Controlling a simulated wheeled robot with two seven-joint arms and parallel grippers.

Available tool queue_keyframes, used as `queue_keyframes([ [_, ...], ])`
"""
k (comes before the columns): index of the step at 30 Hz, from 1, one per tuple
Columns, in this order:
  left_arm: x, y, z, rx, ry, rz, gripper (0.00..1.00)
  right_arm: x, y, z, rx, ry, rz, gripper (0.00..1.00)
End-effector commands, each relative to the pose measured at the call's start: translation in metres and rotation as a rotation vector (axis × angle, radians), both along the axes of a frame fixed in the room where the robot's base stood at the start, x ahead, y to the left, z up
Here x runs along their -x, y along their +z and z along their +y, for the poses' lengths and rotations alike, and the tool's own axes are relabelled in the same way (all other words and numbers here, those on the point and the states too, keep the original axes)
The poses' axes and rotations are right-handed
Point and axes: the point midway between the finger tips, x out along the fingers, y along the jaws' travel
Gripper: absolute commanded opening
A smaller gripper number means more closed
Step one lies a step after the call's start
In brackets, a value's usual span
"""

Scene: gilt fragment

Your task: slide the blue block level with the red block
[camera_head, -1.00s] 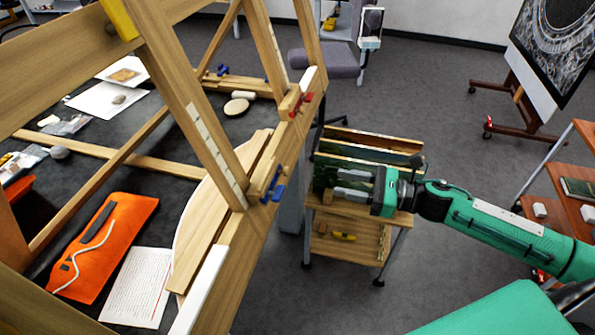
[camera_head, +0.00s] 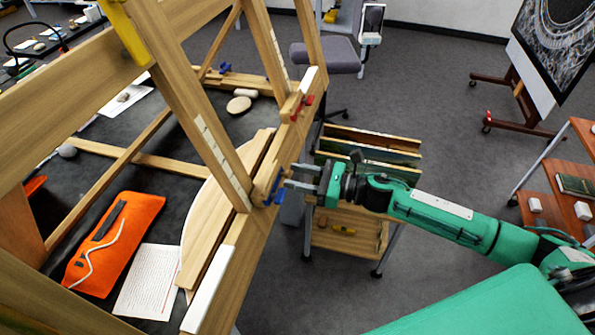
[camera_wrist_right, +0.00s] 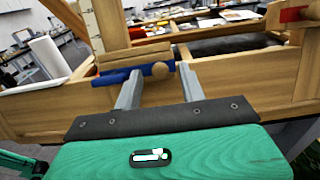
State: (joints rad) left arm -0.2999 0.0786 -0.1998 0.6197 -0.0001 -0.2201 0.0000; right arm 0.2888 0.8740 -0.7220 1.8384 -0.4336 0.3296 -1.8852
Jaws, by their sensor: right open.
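The blue block (camera_head: 273,190) sits on the wooden frame's front rail, at the foot of a slanted post. In the right wrist view the blue block (camera_wrist_right: 110,77) lies just ahead of the fingers and partly behind the left one. The red block (camera_head: 296,107) is on the same rail, farther back; it also shows in the right wrist view (camera_wrist_right: 294,14) at the upper right. My right gripper (camera_head: 288,176) is open, its fingertips close to the blue block. In the right wrist view a round wooden knob shows between the fingers; contact cannot be told. My left gripper is not in view.
A wooden rack (camera_head: 368,150) stands behind my right arm. White strips (camera_head: 208,290) lie along the rail. An orange pouch (camera_head: 115,240) and a written sheet (camera_head: 148,280) lie on the dark table inside the frame. Open floor lies to the right.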

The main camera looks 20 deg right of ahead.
Motion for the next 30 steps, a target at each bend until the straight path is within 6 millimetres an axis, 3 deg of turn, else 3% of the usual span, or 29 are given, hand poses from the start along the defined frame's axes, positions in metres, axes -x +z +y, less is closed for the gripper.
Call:
queue_keyframes([
  [10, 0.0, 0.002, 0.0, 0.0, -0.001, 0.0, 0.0, -0.002, -0.001, 0.004, 0.001, 0.0, 0.001, 0.41],
  [17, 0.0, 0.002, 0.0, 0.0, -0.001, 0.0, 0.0, -0.002, 0.0, 0.003, 0.0, 0.0, 0.0, 0.0],
  [22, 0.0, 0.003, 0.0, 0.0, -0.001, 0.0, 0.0, -0.003, 0.002, 0.004, 0.0, 0.0, 0.0, 0.0],
  [30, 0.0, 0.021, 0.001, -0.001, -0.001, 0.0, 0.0, -0.009, 0.042, 0.012, 0.0, 0.0, -0.004, 0.0],
])
